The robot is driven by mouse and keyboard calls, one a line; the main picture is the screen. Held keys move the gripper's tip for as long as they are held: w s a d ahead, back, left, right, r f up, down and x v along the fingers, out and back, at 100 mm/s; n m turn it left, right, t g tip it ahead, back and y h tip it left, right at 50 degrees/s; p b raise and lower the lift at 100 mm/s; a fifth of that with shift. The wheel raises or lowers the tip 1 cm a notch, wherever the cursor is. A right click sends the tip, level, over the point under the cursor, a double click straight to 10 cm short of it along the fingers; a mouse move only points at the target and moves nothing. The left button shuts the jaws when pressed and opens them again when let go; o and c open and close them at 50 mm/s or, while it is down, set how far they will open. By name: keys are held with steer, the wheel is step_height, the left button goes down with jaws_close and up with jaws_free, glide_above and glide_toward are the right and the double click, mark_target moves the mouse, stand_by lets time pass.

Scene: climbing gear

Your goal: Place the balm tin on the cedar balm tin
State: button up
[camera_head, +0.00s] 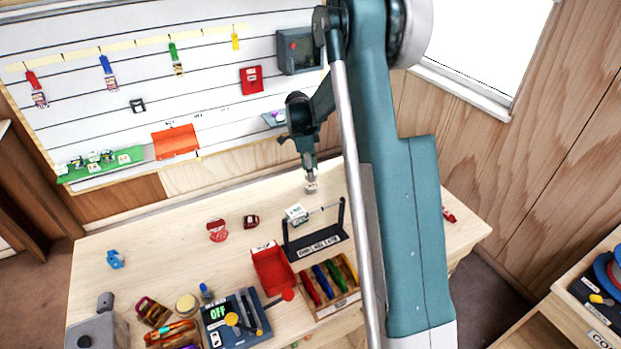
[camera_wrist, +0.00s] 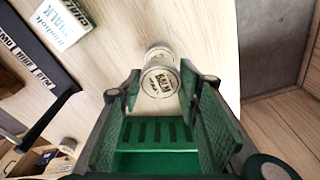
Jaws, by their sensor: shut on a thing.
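My gripper (camera_head: 311,183) is shut on a small round balm tin (camera_head: 311,188), held above the back of the wooden table. In the wrist view the green-padded fingers (camera_wrist: 160,92) stand either side of the balm tin (camera_wrist: 160,84), whose cream face has dark lettering including "BALM". A pale rounded shape with a greyish side shows just beyond it; I cannot tell whether it is part of the same tin. A yellowish round item (camera_head: 187,304) sits at the table's front left. I cannot identify the cedar balm tin by its label.
A dark stand with a rail (camera_head: 316,243) and a white-and-green chalk box (camera_head: 296,213) are just below and in front of my gripper. A red tray (camera_head: 272,270), a wooden divided box (camera_head: 327,288) and a dark device (camera_head: 232,318) crowd the front. The table's right back is mostly clear.

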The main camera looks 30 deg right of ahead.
steer(key=shift+f, duration=1.7)
steer(key=shift+f, duration=0.2)
steer(key=o, duration=1)
steer(key=shift+r, duration=0.2)
steer(key=r, duration=0.4)
steer(key=a+r, duration=0.1)
steer(key=r, duration=0.7)
steer(key=shift+w+a, duration=0.3)
steer(key=shift+w, duration=0.05)
